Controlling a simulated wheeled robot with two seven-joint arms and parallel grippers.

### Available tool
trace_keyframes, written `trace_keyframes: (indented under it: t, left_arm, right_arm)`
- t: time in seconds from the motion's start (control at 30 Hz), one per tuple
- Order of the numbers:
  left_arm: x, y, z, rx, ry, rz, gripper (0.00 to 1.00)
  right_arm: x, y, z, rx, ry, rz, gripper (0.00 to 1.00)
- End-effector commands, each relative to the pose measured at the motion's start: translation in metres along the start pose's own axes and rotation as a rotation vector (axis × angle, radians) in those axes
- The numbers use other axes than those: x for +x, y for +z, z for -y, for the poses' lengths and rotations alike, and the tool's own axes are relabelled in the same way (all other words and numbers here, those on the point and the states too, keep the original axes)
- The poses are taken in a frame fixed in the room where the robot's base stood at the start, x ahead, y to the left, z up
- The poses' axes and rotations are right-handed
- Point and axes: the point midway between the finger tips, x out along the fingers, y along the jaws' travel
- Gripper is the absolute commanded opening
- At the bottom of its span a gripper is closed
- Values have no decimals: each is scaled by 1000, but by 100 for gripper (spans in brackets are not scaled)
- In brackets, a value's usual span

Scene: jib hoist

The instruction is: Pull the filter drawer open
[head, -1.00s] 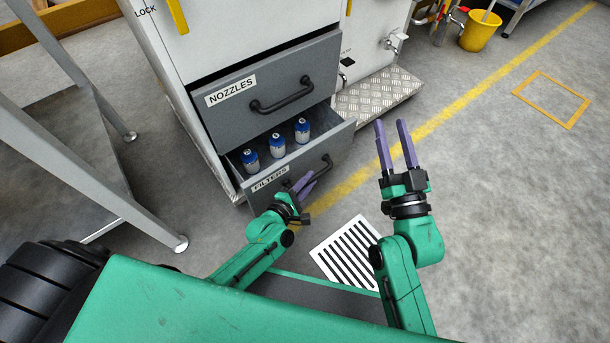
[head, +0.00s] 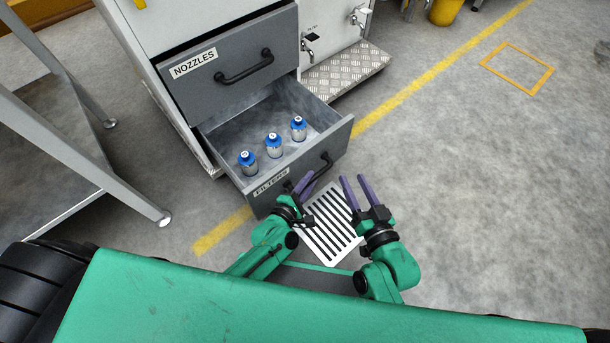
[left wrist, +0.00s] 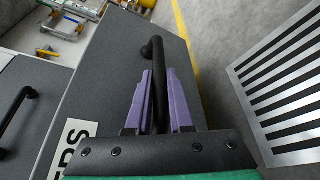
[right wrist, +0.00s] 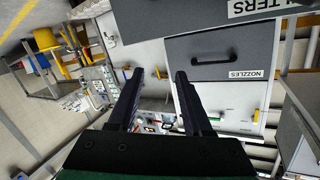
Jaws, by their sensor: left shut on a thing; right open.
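The grey filter drawer (head: 262,189), labelled FILTERS, stands well out from the cabinet below the NOZZLES drawer (head: 222,78). Several blue-capped filters, such as the middle one (head: 273,144), stand upright inside it. My left gripper (head: 305,185) is shut on the black handle at the drawer's front. In the left wrist view its purple fingers (left wrist: 159,100) lie on either side of the handle bar (left wrist: 157,70). My right gripper (head: 354,192) is open and empty, to the right of the drawer front and apart from it. It also shows open in the right wrist view (right wrist: 157,85).
A white slotted floor grate (head: 330,228) lies below the grippers. A metal tread step (head: 345,75) is beside the cabinet. A grey metal frame (head: 80,130) stands at the left. The floor on the right is clear, with a yellow line (head: 430,75).

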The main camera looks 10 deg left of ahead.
Motion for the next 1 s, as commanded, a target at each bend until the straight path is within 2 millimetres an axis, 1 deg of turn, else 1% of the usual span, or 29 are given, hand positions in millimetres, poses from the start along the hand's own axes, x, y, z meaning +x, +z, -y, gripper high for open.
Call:
trace_keyframes:
  t: [0.1,0.2,0.53,0.57,0.6,0.63,1.0]
  left_arm:
    - [-2,3,3,-1,-2,-1,0]
    - [-2,5,4,0,-1,-1,0]
    - [-2,5,4,0,-1,-1,0]
    - [-2,5,4,0,-1,-1,24]
    - [-2,5,4,0,-1,-1,39]
    - [-2,5,4,0,-1,-1,50]
    - [-2,5,4,0,0,0,50]
  right_arm:
    - [-5,11,0,9,4,31,50]
    - [-8,16,0,13,5,45,50]
    - [-8,17,0,14,5,47,50]
    - [-8,17,0,14,5,47,50]
    - [-8,17,0,14,5,47,50]
    - [-8,17,0,14,5,47,50]
    - [-7,14,0,13,4,42,50]
